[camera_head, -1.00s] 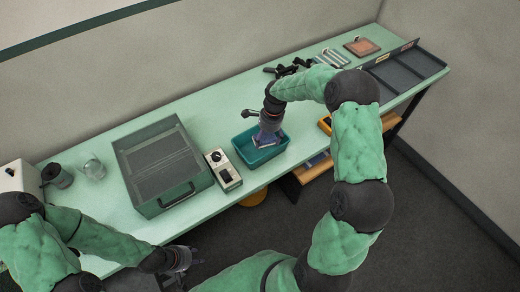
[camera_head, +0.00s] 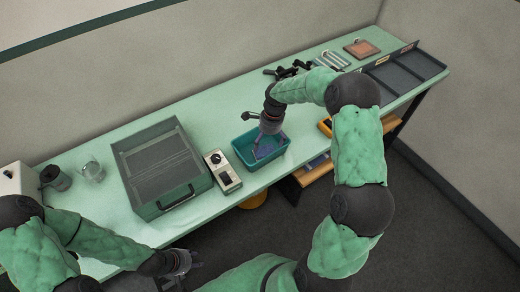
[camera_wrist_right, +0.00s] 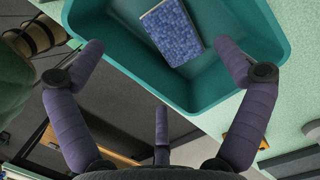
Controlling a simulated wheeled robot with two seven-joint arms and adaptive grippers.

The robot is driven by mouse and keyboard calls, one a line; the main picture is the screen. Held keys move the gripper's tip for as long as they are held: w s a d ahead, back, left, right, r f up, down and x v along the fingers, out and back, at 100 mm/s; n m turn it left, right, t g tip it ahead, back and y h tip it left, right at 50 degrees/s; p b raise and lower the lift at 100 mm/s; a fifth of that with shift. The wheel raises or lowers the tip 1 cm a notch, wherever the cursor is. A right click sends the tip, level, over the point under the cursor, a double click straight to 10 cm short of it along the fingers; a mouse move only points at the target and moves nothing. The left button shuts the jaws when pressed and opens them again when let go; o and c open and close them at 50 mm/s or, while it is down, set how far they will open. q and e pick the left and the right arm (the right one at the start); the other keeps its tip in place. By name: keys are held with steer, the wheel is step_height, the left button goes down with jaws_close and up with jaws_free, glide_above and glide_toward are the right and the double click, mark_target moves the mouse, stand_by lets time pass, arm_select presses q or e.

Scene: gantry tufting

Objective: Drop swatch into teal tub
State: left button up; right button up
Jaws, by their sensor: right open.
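The teal tub (camera_head: 246,152) stands on the green bench, right of a small control box. The blue swatch (camera_head: 266,150) is inside the tub; in the right wrist view the swatch (camera_wrist_right: 171,32) rests tilted toward the tub's far part, clear of the fingers. The tub's rim (camera_wrist_right: 282,48) also shows there. My right gripper (camera_head: 268,132) is over the tub; its purple fingers (camera_wrist_right: 160,62) are spread wide and empty. My left gripper (camera_head: 186,262) is by the front edge of the bench, far from the tub; its fingers are too small to read.
A control box (camera_head: 223,172) stands just left of the tub. A large green case (camera_head: 160,168) with a dark lid is further left, with a glass jar (camera_head: 93,170) beyond. Black divided trays (camera_head: 405,70) are at the right end. Clear bench lies behind the tub.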

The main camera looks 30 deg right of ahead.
step_height(320, 180, up, 11)
steer(key=d, duration=0.1)
steer(key=shift+s+d, duration=0.15)
steer(key=shift+d, duration=0.15)
stand_by(0.4)
